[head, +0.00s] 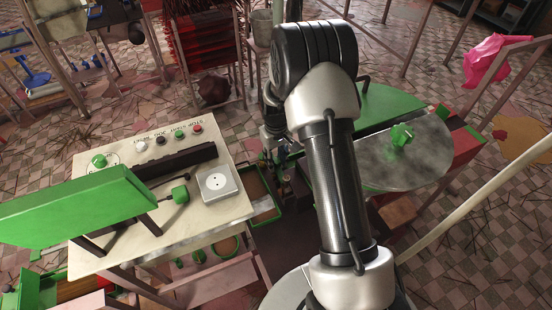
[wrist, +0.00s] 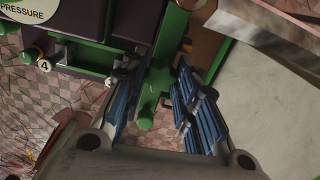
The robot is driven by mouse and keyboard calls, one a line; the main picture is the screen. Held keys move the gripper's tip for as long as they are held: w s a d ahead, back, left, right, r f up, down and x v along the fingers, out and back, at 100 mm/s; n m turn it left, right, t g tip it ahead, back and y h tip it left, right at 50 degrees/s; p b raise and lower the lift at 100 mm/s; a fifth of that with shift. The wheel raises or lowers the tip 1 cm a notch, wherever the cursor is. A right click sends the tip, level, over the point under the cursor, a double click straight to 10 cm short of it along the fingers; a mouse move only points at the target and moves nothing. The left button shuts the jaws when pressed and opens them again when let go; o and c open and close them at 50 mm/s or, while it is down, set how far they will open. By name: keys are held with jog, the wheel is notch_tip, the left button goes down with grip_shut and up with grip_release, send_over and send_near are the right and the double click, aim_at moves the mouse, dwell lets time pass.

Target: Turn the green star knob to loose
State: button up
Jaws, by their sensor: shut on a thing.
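In the wrist view a green star knob (wrist: 158,80) with rounded arms stands between the two blue-padded fingers of my gripper (wrist: 160,88). One rounded arm end points toward the camera's lower edge. The gripper is shut on the knob, with a finger on its left and one on its right. The exact contact spots are partly hidden by the fingers. In the head view my arm covers most of this area, and I cannot make out the knob there.
A cream control table (head: 130,220) with buttons and a green panel (head: 75,207) stands at left. In the wrist view a pressure dial (wrist: 28,8) and a metal bar (wrist: 270,35) lie close by.

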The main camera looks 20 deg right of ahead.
aim_at(276, 161)
jog(key=shift+n, duration=1.5)
jog(key=o, duration=1.1)
jog(key=shift+c, duration=0.2)
jog(key=shift+r, duration=0.1)
notch_tip(276, 161, up, 12)
